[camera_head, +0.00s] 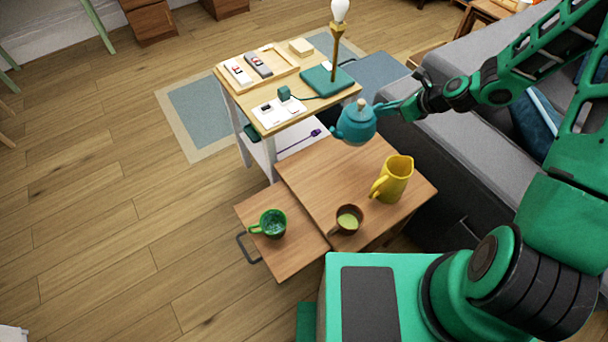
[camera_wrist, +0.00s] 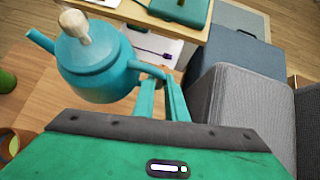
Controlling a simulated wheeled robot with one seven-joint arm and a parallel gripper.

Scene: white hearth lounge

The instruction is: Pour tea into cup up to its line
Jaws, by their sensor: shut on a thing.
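A teal teapot (camera_head: 354,126) with a pale lid knob is held in the air by my gripper (camera_head: 396,108), which is shut on its handle. In the wrist view the teapot (camera_wrist: 95,70) looks close to upright, its spout at the upper left, and my gripper (camera_wrist: 158,88) closes on the handle. A brown cup (camera_head: 346,220) with yellow-green contents stands on the wooden table, below the teapot and nearer to me. A green cup (camera_head: 270,224) stands on the lower wooden leaf at the left. A line on either cup is too small to make out.
A yellow pitcher (camera_head: 393,179) stands on the table (camera_head: 315,172), right of the brown cup. Behind, a side table (camera_head: 229,82) holds a tray, a teal book, a lamp and small devices. A grey sofa (camera_head: 425,125) is at the right. The table's middle is clear.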

